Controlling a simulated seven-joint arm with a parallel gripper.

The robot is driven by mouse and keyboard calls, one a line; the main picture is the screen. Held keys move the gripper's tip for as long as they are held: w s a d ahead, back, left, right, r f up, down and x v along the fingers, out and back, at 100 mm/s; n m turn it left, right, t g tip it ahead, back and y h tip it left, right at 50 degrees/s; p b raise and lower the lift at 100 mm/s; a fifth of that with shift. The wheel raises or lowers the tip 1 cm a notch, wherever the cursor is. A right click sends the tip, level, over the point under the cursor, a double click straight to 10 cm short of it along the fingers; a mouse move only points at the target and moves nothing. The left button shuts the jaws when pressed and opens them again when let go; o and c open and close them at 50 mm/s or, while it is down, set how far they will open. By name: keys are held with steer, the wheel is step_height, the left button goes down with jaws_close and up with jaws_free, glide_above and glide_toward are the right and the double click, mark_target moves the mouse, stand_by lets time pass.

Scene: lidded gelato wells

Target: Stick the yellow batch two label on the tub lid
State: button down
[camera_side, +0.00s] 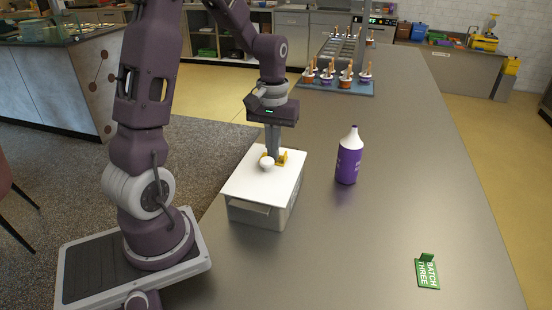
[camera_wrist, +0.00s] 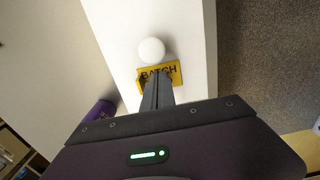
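The yellow batch label (camera_side: 282,156) is at the white tub lid (camera_side: 262,182), right beside the lid's round white knob (camera_side: 267,163). In the wrist view the label (camera_wrist: 174,72) shows the word "BATCH"; its lower part is hidden behind my fingers. My gripper (camera_side: 273,156) points down over the lid, its fingers close together on the label, and they also show in the wrist view (camera_wrist: 156,84). I cannot tell whether the label lies flush on the lid or is held just above it. The lid sits on the grey tub (camera_side: 262,216).
A purple bottle with a white top (camera_side: 348,160) stands right of the tub. A green "BATCH THREE" label (camera_side: 427,273) lies at the near right of the grey counter (camera_side: 400,200). A blue tray (camera_side: 330,87) with several cups stands farther back. The counter between is clear.

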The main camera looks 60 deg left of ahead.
steer(key=shift+r, duration=3.5)
step_height(320, 180, up, 7)
steer(key=s+d+m+t, duration=0.5)
steer(key=s+d+m, duration=0.4)
steer(key=s+d, duration=0.6)
steer(key=shift+d+f+t, duration=0.25)
steer(key=shift+d+t, duration=0.05)
steer(key=shift+d, duration=0.7)
